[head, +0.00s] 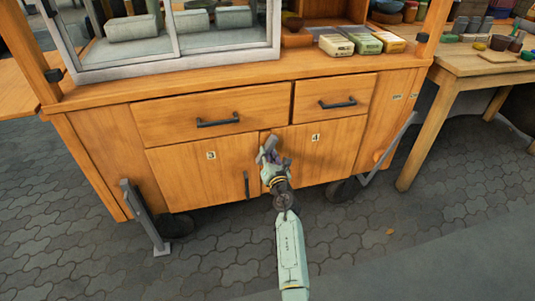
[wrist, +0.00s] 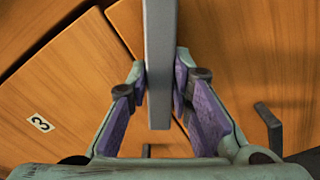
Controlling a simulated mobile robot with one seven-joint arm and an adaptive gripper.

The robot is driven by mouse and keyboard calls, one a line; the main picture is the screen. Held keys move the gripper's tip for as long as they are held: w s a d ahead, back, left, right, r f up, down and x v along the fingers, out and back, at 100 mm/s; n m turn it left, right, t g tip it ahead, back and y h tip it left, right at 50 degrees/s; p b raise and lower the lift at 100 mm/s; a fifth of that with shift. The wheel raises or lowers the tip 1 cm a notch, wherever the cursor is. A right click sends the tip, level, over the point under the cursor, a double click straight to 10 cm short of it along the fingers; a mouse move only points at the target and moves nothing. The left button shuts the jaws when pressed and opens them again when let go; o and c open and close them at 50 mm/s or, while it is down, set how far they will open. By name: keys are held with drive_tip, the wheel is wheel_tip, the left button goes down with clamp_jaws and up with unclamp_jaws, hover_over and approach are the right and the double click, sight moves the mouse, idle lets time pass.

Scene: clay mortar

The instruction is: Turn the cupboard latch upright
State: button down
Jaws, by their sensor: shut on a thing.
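The cupboard latch (wrist: 160,40) is a flat grey bar in the wrist view, between the two doors. It passes between the purple-padded fingers of my gripper (wrist: 162,85), which is shut on it. The bar lies at a slant to the seam between the doors, so it is tilted rather than in line with it. In the head view my gripper (head: 268,152) is at the top of the door seam, and it mostly hides the latch. The door marked 3 (head: 190,172) and the door marked 4 (head: 325,150) look closed.
Two drawers with dark handles (head: 218,122) sit above the doors. Door 3 has a dark handle (head: 246,184); a dark handle (wrist: 268,128) stands right of my fingers in the wrist view. A side table (head: 470,62) holding bowls and jars is at the right. Paving in front is clear.

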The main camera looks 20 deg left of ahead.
drive_tip(key=n, duration=0.5)
drive_tip(key=shift+n, duration=0.3)
idle(0.5)
drive_tip(key=c, duration=1.4)
unclamp_jaws()
drive_tip(key=shift+c, duration=0.2)
drive_tip(key=v, duration=0.7)
drive_tip(key=shift+s+d, duration=0.2)
